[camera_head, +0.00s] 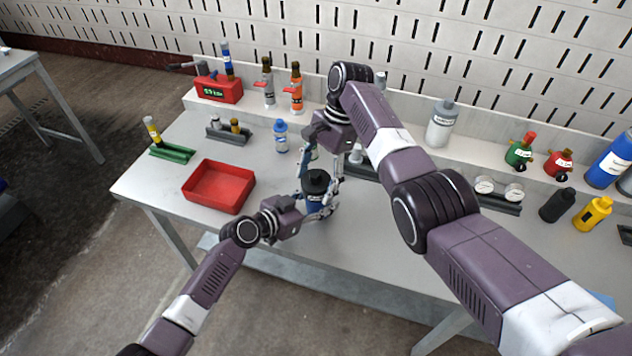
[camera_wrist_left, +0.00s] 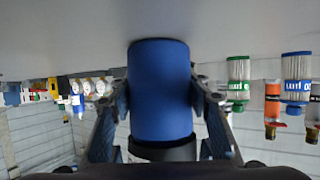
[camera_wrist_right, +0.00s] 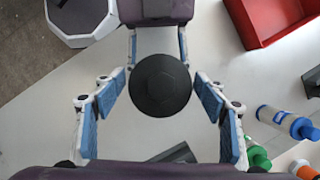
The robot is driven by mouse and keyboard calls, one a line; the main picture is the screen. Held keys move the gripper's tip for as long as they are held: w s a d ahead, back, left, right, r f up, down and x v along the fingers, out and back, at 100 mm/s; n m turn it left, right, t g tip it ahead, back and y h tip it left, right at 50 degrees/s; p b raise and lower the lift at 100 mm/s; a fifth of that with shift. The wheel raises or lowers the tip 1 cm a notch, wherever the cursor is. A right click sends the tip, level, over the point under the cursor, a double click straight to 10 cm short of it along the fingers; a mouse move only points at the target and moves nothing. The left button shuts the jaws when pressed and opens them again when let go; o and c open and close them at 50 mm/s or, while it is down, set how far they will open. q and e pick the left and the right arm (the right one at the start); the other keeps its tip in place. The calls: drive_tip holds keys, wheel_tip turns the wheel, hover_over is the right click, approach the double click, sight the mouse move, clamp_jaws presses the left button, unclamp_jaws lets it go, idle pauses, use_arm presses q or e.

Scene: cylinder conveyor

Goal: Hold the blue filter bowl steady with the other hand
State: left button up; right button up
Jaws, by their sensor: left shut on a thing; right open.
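The blue filter bowl (camera_head: 316,203) stands upright near the table's front edge, with a round black top (camera_head: 316,182). My left gripper (camera_head: 320,208) is shut on the bowl from the front left. In the left wrist view, which is upside down, the blue bowl body (camera_wrist_left: 160,90) fills the space between its fingers. My right gripper (camera_head: 320,175) is open and reaches down from above over the black top. In the right wrist view the black top (camera_wrist_right: 160,85) lies between its spread fingers. Whether any right finger touches it is unclear.
A red tray (camera_head: 218,186) sits left of the bowl, and a blue-capped bottle (camera_head: 281,137) stands behind it. A green holder (camera_head: 172,152) lies at the far left. Several bottles stand along the back shelf. My right arm covers much of the table's right side.

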drive_tip(key=shift+r, duration=0.95)
drive_tip(key=m+t, duration=0.1)
drive_tip(key=m, duration=0.2)
drive_tip(key=shift+s+m+y, duration=0.1)
drive_tip(key=shift+m+y, duration=0.2)
drive_tip(key=shift+y, duration=0.1)
drive_tip(key=shift+m+t, duration=0.7)
drive_tip(key=shift+m, duration=0.5)
drive_tip(key=shift+a, duration=0.1)
